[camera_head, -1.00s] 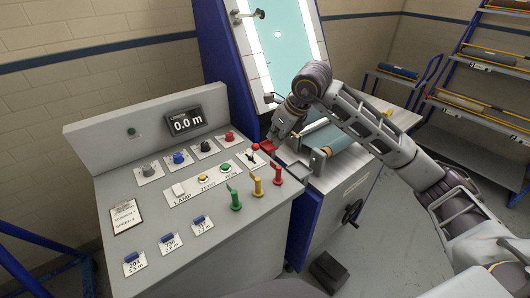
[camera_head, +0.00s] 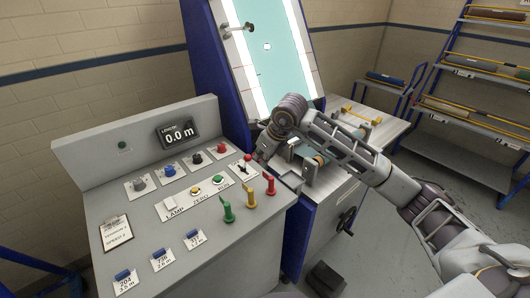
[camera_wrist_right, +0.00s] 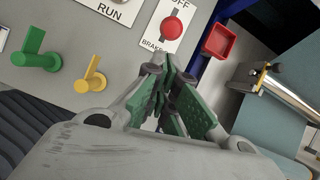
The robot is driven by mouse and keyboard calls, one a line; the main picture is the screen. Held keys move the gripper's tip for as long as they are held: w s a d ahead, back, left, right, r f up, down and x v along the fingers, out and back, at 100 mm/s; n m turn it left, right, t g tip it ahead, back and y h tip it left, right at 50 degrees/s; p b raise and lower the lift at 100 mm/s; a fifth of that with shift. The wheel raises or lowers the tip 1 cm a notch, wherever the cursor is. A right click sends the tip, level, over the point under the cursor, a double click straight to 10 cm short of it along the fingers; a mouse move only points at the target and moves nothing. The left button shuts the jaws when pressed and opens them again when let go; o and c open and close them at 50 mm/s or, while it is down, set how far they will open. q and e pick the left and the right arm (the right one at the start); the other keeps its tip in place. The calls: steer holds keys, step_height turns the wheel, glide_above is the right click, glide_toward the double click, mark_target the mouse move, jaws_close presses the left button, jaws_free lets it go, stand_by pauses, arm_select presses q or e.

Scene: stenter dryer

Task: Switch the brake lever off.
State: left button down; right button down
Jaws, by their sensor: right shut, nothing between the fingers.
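The brake lever (camera_head: 247,158) has a round red knob and stands on a white plate at the console's right side. In the right wrist view the knob (camera_wrist_right: 173,26) shows between the printed words OFF and BRAKE; I cannot tell which way the lever is set. My right gripper (camera_head: 262,153) is just right of the lever in the head view. In the right wrist view its green-padded fingers (camera_wrist_right: 168,88) are shut and empty, close below the brake plate and apart from the knob. My left gripper is out of view.
Green (camera_head: 228,212), yellow (camera_head: 250,201) and red (camera_head: 270,185) handles stand on the console near the brake lever. A red tray (camera_wrist_right: 219,42) lies beyond the blue edge in the wrist view. A length display (camera_head: 178,135) reads 0.0 m.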

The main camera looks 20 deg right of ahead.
mark_target(246, 163)
steer(key=x, duration=0.3)
steer(key=shift+w+a+f, duration=0.1)
steer(key=shift+f, duration=0.1)
steer(key=shift+w+f, duration=0.1)
steer(key=shift+f, duration=0.1)
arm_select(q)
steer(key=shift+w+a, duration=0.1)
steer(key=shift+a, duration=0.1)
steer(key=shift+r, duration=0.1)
arm_select(e)
steer(key=shift+w+r, duration=0.1)
